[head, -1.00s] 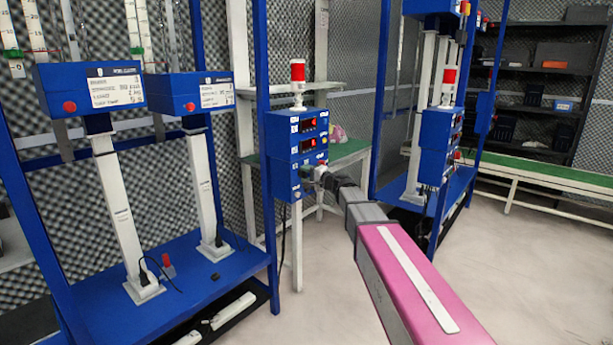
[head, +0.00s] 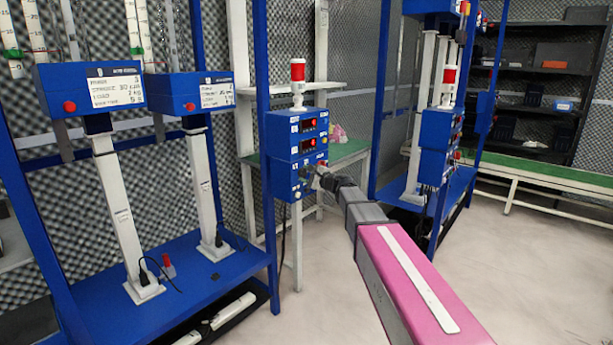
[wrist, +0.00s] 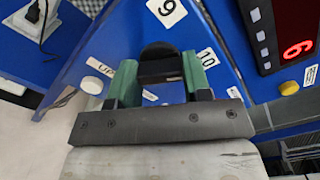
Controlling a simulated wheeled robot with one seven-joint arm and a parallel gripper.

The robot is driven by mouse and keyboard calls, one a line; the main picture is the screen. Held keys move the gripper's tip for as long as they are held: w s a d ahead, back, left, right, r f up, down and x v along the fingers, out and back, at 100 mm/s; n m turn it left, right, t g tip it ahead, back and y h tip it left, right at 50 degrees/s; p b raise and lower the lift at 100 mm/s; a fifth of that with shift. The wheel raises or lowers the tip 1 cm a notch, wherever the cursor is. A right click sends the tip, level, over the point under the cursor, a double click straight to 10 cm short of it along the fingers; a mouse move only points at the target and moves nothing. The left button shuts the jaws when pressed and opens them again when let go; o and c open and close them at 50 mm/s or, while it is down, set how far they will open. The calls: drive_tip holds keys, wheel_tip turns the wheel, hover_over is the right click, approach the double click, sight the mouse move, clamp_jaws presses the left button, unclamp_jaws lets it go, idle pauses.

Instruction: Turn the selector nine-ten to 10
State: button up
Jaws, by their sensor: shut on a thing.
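The selector is a dark knob (wrist: 158,62) on the blue control box (wrist: 135,30) in the wrist view. A white "9" label (wrist: 167,11) lies above it and a "10" label (wrist: 207,58) to its right. My gripper (wrist: 160,78) is shut on the knob, with one green finger on each side. The fingers hide the knob's sides, and I cannot tell exactly which label it points to. In the head view my gripper (head: 318,172) is at the lower front of the blue box (head: 282,150), where the knob is too small to make out.
A red digital display (wrist: 295,45) and a yellow button (wrist: 289,88) are right of the knob. A white button (wrist: 92,84) is left. A red-topped lamp (head: 298,72) stands on the box. A blue frame (head: 262,110) is close at left; open floor (head: 530,260) lies at right.

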idle(0.4)
drive_tip(key=o, duration=0.9)
drive_tip(key=v, duration=1.1)
drive_tip(key=s+d+f+n+g+h, duration=0.2)
drive_tip(key=s+f+n+g+h, duration=0.15)
drive_tip(key=s+f, duration=0.45)
drive_tip(key=s+d+f+n+g+h, duration=0.1)
drive_tip(key=s+f+n+g+h, duration=0.25)
drive_tip(key=f, duration=0.75)
drive_tip(key=s+d+f+n+g+h, duration=0.1)
drive_tip(key=s+d+f+n+h, duration=0.1)
drive_tip(key=s+d+f, duration=0.1)
drive_tip(key=s+d+f+n+g+h, duration=0.1)
drive_tip(key=s+d+f+n+h, duration=0.1)
drive_tip(key=s+d+f, duration=0.2)
drive_tip(key=s+d+f+n+g+h, duration=0.2)
drive_tip(key=s+d+f+h, duration=0.1)
drive_tip(key=s, duration=0.6)
drive_tip(key=shift+d+f+n, duration=0.15)
drive_tip(key=shift+d+f, duration=0.1)
drive_tip(key=shift+d, duration=0.3)
drive_tip(key=shift+d+f+n, duration=0.15)
drive_tip(key=shift+d+f, duration=0.05)
drive_tip(key=shift+d, duration=0.35)
